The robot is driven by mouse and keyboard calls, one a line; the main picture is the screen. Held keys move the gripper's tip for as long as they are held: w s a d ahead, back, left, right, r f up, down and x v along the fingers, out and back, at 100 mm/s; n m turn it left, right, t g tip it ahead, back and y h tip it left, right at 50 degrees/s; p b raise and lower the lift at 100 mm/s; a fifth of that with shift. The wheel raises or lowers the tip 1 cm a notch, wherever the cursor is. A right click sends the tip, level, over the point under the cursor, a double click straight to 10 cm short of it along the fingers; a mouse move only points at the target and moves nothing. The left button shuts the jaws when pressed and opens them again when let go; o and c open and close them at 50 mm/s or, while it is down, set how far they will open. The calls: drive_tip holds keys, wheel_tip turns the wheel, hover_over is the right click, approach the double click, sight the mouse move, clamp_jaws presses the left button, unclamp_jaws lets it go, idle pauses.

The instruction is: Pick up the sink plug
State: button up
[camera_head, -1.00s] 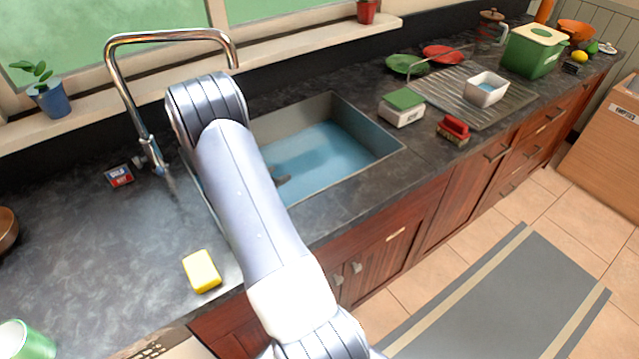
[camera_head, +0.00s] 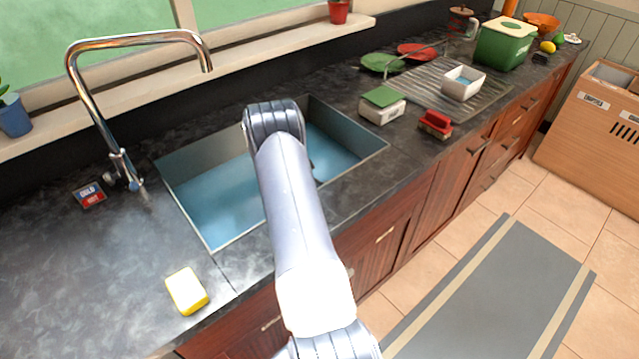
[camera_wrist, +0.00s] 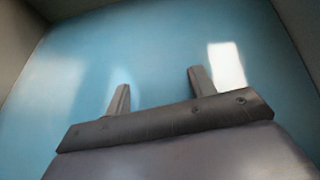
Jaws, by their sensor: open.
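The sink (camera_head: 210,160) is filled with blue water (camera_head: 215,200); its walls and water also fill the wrist view. I cannot make out the sink plug in either view; the water surface and my arm may hide it. My gripper (camera_wrist: 160,78) is open in the wrist view, its two dark fingers spread wide with nothing between them. It points down at the blue water in the sink. In the head view my arm reaches over the sink and mostly hides the gripper. A bright white patch shows by the right finger, perhaps a reflection.
The chrome tap (camera_head: 95,95) stands at the sink's left. A yellow sponge (camera_head: 187,291) lies on the front counter. A white box with a green lid (camera_head: 382,104) and a red brush (camera_head: 436,123) sit right of the sink. Sink walls close in around the gripper.

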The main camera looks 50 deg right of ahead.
drive_tip(key=c, duration=1.1)
drive_tip(key=shift+o, duration=0.2)
